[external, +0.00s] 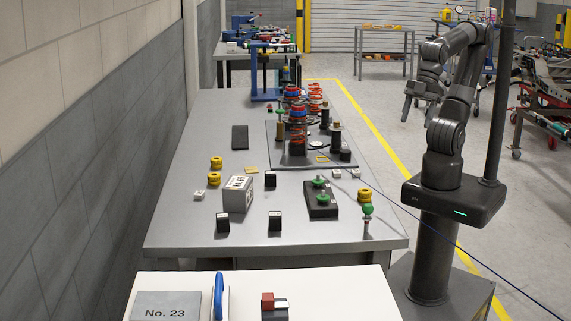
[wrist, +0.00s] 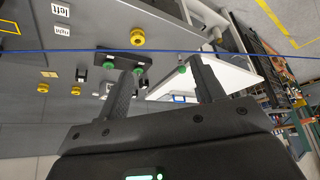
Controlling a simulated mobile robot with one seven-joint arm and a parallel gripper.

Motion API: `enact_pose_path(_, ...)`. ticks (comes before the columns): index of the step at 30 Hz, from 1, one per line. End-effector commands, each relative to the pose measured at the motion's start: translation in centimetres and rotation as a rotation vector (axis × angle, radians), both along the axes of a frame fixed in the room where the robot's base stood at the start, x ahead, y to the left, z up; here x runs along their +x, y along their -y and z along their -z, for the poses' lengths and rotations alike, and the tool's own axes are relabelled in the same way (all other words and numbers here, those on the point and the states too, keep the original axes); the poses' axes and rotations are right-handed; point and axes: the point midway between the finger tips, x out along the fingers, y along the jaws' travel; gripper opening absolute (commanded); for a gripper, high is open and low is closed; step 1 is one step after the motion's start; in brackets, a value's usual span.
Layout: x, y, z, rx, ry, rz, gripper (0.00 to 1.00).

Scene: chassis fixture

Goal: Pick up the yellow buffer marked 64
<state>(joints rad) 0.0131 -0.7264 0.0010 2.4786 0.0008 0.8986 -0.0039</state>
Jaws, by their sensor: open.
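Three yellow buffers show, and I cannot read a 64 on any of them. In the external view, one buffer (external: 216,162) and another buffer (external: 214,179) sit at the left of the grey table, left of a light grey box. A third buffer (external: 364,195) sits near the right edge. In the wrist view, one buffer (wrist: 137,36) is near the top and two others, a buffer (wrist: 73,88) and a buffer (wrist: 43,88), are farther left. My gripper (wrist: 164,64) is open and empty. In the external view it (external: 407,102) is raised off the table's right side.
The grey table (external: 180,215) also holds the light grey box (external: 237,194), black blocks (external: 275,221), a green-knobbed fixture (external: 320,200) and a green-topped post (external: 367,212). Tall orange springs (external: 296,125) stand farther back. A thin blue line (external: 440,231) crosses the view. The table's front left is mostly clear.

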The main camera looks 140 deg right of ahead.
Motion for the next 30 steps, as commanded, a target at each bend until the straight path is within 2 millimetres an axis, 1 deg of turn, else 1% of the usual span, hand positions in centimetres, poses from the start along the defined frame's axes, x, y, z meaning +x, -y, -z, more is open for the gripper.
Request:
enact_pose_path(2, 1.5, 0.6, -0.7, -0.002, -0.007, 0.019, 0.62)
enact_pose_path(5, 4.3, 1.9, -1.9, -0.007, -0.016, 0.053, 0.62)
enact_pose_path(9, 8.8, 4.4, -3.4, -0.012, -0.027, 0.102, 0.62)
enact_pose_path(14, 14.0, 8.1, -4.3, -0.015, -0.039, 0.159, 0.62)
enact_pose_path(15, 15.3, 9.1, -4.3, -0.016, -0.042, 0.173, 0.62)
enact_pose_path(17, 17.2, 10.8, -4.3, -0.016, -0.048, 0.194, 0.62)
enact_pose_path(18, 18.4, 12.0, -4.2, -0.016, -0.051, 0.207, 0.62)
enact_pose_path(20, 20.1, 13.9, -4.0, -0.015, -0.055, 0.23, 0.62)
enact_pose_path(22, 22.1, 16.3, -3.6, -0.014, -0.06, 0.253, 0.62)
enact_pose_path(26, 25.4, 21.0, -2.3, -0.01, -0.069, 0.3, 0.62)
enact_pose_path(27, 26.3, 22.6, -1.8, -0.01, -0.071, 0.314, 0.62)
enact_pose_path(29, 27.6, 25.0, -0.9, -0.006, -0.075, 0.335, 0.62)
enact_pose_path(30, 28.3, 26.6, -0.3, -0.004, -0.077, 0.349, 0.62)
